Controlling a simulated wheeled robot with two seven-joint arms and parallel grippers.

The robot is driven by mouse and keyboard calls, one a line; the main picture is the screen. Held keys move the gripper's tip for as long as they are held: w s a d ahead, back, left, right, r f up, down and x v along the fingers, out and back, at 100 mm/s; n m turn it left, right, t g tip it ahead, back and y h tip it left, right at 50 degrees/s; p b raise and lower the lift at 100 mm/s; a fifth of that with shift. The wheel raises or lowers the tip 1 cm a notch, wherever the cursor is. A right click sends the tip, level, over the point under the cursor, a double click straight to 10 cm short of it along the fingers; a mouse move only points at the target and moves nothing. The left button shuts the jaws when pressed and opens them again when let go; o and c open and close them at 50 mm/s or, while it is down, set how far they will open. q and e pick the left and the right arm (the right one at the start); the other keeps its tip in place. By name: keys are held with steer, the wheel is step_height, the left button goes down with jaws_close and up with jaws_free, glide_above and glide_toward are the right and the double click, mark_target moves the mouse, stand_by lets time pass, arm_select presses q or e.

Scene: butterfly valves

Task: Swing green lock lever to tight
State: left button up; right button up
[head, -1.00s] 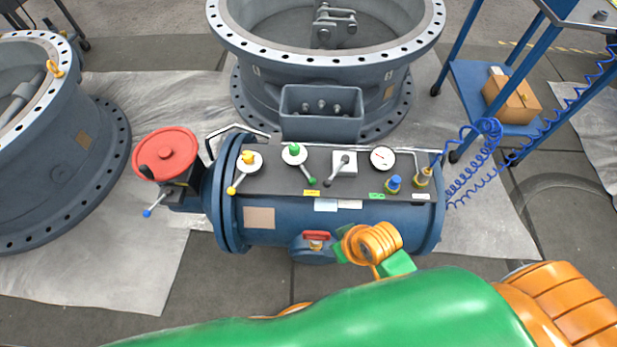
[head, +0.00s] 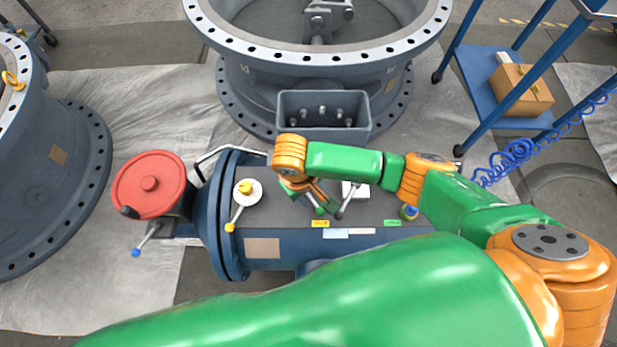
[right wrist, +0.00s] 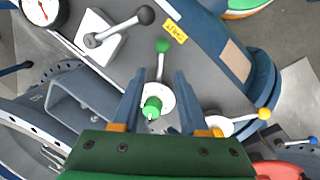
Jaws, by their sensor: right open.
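The green lock lever shows in the right wrist view as a green ball (right wrist: 162,46) on a thin rod running to a green hub (right wrist: 152,105) on a white disc. In the head view its ball (head: 320,211) shows just below my wrist, and the hub is hidden behind my arm. My right gripper (right wrist: 160,73) is open, one finger on each side of the lever's rod in the picture. I cannot tell whether either finger touches it. In the head view the right gripper (head: 314,198) is over the panel, partly hidden. My left gripper is not in view.
The yellow-balled lever (head: 236,212) stands left of my right gripper. A grey lever with a dark ball (right wrist: 118,25) and a gauge (right wrist: 41,8) are close by. The red handwheel (head: 148,184) is at the panel's left. A grey box (head: 323,113) stands behind.

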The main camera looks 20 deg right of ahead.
mark_target(318, 207)
steer(key=f, duration=0.2)
steer(key=d+f+b, duration=0.1)
steer(key=f, duration=0.1)
steer(key=s+f+b, duration=0.1)
steer(key=f, duration=0.1)
steer(key=shift+d+f, duration=0.1)
steer(key=shift+d, duration=0.05)
steer(key=shift+w+f, duration=0.15)
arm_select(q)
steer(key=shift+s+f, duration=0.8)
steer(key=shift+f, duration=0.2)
arm_select(e)
jaws_close()
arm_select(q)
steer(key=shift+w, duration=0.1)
arm_select(e)
steer(key=shift+r, duration=0.2)
